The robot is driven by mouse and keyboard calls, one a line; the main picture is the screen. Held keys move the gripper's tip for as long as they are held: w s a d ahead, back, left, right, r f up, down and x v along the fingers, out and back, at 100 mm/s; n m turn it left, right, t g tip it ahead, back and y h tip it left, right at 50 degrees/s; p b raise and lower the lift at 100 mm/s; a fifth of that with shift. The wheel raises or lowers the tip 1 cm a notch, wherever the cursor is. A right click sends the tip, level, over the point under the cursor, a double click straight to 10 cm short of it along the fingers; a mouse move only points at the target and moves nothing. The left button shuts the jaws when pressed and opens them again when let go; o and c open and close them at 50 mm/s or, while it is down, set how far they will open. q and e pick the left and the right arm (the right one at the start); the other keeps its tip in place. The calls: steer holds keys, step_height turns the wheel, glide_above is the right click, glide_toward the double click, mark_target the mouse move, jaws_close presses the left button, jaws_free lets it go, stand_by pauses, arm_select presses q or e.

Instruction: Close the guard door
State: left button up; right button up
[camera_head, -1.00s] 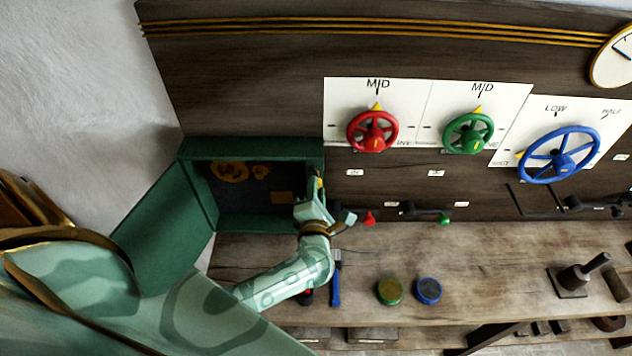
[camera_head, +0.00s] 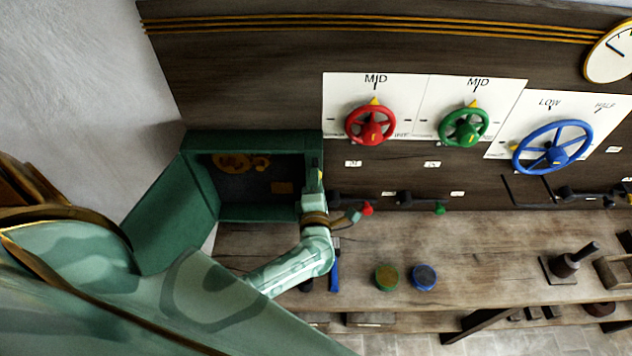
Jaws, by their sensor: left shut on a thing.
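The guard door (camera_head: 175,212) is a flat green panel. It stands open, swung out to the left of a green box (camera_head: 255,141) on the back wall. Yellowish round parts (camera_head: 235,162) show inside the box. My left gripper (camera_head: 314,185) is at the box's right edge, at the opposite side from the door and apart from it. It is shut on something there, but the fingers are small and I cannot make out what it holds. My sleeve and arm cover the lower edge area of the door. My right gripper is not in view.
A red-tipped lever (camera_head: 367,208) is close to the right of my left wrist. Red (camera_head: 371,126), green (camera_head: 464,128) and blue (camera_head: 552,147) handwheels are on the wall. A blue-handled tool (camera_head: 335,270) and green (camera_head: 387,277) and blue (camera_head: 424,277) discs lie on the bench (camera_head: 480,240).

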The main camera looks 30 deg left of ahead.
arm_select(q)
steer(key=o, duration=1)
steer(key=b+v, duration=0.3)
steer(key=v, duration=1.3)
steer(key=shift+s, duration=0.2)
